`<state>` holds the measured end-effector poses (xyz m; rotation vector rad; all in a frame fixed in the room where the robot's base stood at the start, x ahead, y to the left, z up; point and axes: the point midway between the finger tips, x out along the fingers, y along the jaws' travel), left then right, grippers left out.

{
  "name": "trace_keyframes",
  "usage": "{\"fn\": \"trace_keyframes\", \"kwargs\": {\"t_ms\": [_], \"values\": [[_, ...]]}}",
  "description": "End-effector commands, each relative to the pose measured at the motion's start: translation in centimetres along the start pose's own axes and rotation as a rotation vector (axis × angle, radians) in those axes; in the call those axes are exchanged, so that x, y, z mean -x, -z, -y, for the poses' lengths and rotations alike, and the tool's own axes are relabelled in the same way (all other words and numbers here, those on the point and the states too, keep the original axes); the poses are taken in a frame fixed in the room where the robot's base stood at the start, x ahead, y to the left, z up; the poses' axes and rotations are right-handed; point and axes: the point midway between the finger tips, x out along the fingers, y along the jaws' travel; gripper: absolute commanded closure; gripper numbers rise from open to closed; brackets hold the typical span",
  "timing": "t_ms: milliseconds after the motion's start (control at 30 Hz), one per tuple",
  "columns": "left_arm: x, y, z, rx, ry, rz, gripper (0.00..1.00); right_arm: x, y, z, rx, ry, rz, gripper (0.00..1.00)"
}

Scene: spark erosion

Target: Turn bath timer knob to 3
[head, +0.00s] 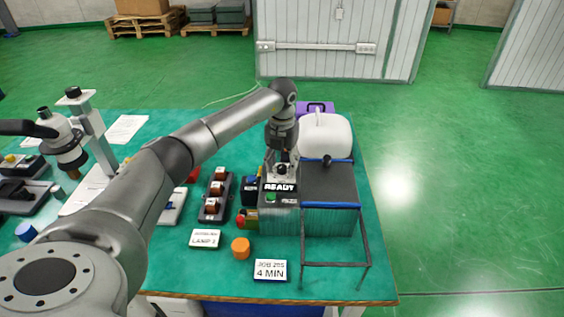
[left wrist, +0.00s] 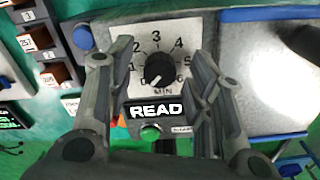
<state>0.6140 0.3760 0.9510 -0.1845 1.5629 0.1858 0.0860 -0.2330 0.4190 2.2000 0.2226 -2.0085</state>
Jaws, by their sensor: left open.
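The bath timer knob (left wrist: 159,68) is a round black knob on a pale dial with numbers up to 6, in the left wrist view. Its white mark points down and left, near the zero end of the scale. My left gripper (left wrist: 160,85) is open, with one finger on each side of the knob; I cannot tell whether either finger touches it. My right gripper is not in view.
A black wire-like frame (head: 335,264) stands at the unit's front right. A white container (head: 325,136) is behind it. A card reading 4 MIN (head: 270,270), an orange piece (head: 240,248) and a LAMP card (head: 205,239) lie in front. A dark rack (head: 215,197) stands to the left.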

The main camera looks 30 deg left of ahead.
Motion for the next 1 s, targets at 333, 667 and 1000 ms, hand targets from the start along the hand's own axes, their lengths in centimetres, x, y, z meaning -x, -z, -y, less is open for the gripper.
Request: {"fn": "trace_keyframes", "kwargs": {"t_ms": [333, 667, 1000], "values": [[-0.16, 0.01, 0.01, 0.0, 0.0, 0.0, 0.61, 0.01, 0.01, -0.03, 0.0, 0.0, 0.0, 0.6], [-0.12, 0.0, 0.0, 0.0, 0.001, 0.0, 0.99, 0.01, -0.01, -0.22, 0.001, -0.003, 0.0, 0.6], [-0.11, -0.05, 0.0, -0.068, 0.001, 0.001, 0.99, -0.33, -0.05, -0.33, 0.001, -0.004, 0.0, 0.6]]}}
